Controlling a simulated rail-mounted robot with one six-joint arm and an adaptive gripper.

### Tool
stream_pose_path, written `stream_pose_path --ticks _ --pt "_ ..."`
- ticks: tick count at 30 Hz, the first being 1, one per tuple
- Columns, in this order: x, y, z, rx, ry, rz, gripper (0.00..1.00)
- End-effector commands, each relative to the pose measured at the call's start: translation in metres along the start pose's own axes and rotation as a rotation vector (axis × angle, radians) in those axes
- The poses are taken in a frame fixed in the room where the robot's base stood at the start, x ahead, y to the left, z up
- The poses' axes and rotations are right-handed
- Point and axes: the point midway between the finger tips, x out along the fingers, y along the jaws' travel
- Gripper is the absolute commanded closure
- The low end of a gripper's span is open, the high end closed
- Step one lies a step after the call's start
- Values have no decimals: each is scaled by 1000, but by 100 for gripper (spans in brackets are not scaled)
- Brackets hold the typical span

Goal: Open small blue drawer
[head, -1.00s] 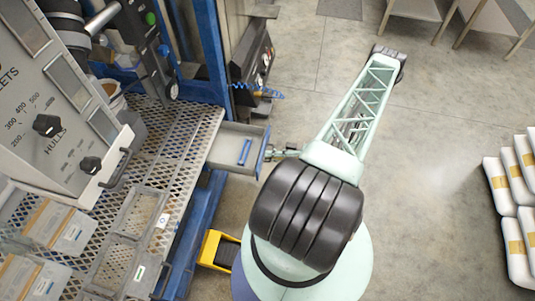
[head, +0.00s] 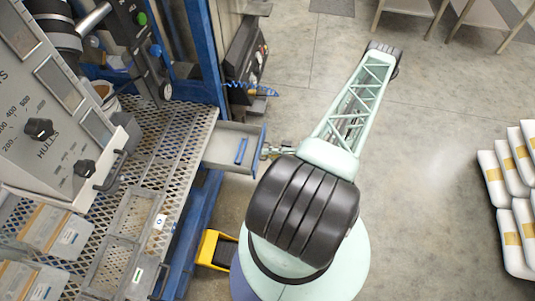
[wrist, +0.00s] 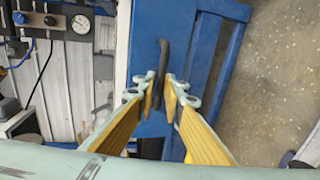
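The small blue drawer (head: 259,152) stands pulled out from under the mesh bench in the head view. Its grey tray shows, with a blue bar-shaped item (head: 241,151) lying inside. In the wrist view the blue drawer front (wrist: 147,62) faces me, with a dark upright bar handle (wrist: 164,65) on it. My gripper (wrist: 163,92) has its yellow-padded fingers close on either side of the lower handle and looks shut on it. The exact contact is hard to see. In the head view my gripper (head: 268,151) is small, right at the drawer front.
A blue bench frame (head: 203,210) and mesh top (head: 185,135) stand left of the drawer. A yellow step-like object (head: 208,246) sits on the floor below. A control box (head: 245,55) with a blue coiled cable is behind. White sacks (head: 495,180) lie far right. Floor between is clear.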

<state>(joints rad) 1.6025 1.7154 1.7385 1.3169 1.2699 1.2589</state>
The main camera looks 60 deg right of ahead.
Motion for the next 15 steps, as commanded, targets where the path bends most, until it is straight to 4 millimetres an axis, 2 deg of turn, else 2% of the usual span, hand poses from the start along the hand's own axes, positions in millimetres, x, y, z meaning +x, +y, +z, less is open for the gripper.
stream_pose_path --ticks 8,15 --pt "-18 0 1 -1 -1 0 90" --pt "-42 0 1 0 -3 -1 90"
